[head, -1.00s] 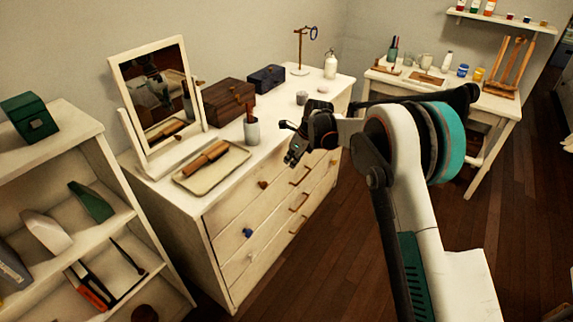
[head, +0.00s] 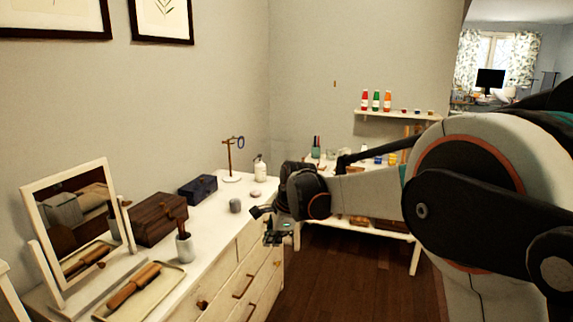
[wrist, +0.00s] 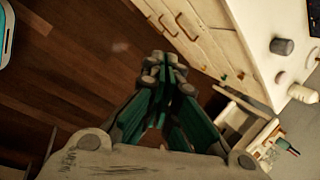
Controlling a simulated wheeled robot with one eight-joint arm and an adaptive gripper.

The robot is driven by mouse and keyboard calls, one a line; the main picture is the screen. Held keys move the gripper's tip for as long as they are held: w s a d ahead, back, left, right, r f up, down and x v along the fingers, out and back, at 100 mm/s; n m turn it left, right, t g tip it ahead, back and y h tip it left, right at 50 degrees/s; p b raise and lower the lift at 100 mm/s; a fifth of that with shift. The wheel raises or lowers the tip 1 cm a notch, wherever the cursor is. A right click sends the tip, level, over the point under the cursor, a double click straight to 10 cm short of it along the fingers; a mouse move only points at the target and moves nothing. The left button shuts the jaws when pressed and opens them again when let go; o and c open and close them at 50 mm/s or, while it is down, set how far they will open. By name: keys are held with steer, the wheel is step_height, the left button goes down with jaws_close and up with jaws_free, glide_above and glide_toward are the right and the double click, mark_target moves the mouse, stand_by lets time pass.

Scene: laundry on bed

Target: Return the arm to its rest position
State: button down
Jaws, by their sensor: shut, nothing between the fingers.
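My gripper (head: 275,227) hangs in front of the right end of the white dresser (head: 222,277) in the head view, with my arm reaching in from the right. In the wrist view my gripper (wrist: 164,65) has its fingers together with nothing between them. It is over the dark wood floor (wrist: 60,85), beside the dresser's drawer fronts (wrist: 190,35). It looks clear of the dresser.
On the dresser are a mirror (head: 30,205), a tray (head: 172,275), a wooden box (head: 150,222), a dark blue box (head: 198,188), a grey jar (head: 235,205) and a white bottle (head: 260,168). A white desk (head: 385,236) stands behind my arm.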

steer(key=s+d+r+n+t+h, duration=0.1)
steer(key=s+d+r+n, duration=0.35)
steer(key=s+d, duration=0.4)
steer(key=s+d+r+n+t, duration=0.1)
steer(key=s+d+r+n, duration=0.2)
steer(key=s+d+r, duration=0.35)
steer(key=s+d+f+n, duration=0.2)
steer(key=s+d, duration=0.1)
steer(key=s, duration=0.3)
steer(key=s+d+f+n+t+h, duration=0.1)
steer(key=s+d+f+n, duration=0.1)
steer(key=s, duration=0.5)
steer(key=s+d+f+n+h, duration=0.1)
steer(key=s+d+f+n, duration=0.2)
steer(key=s, duration=0.4)
steer(key=shift+s+d+n+t, duration=0.25)
steer(key=shift+d+n+t, duration=0.05)
steer(key=shift+d+n, duration=0.2)
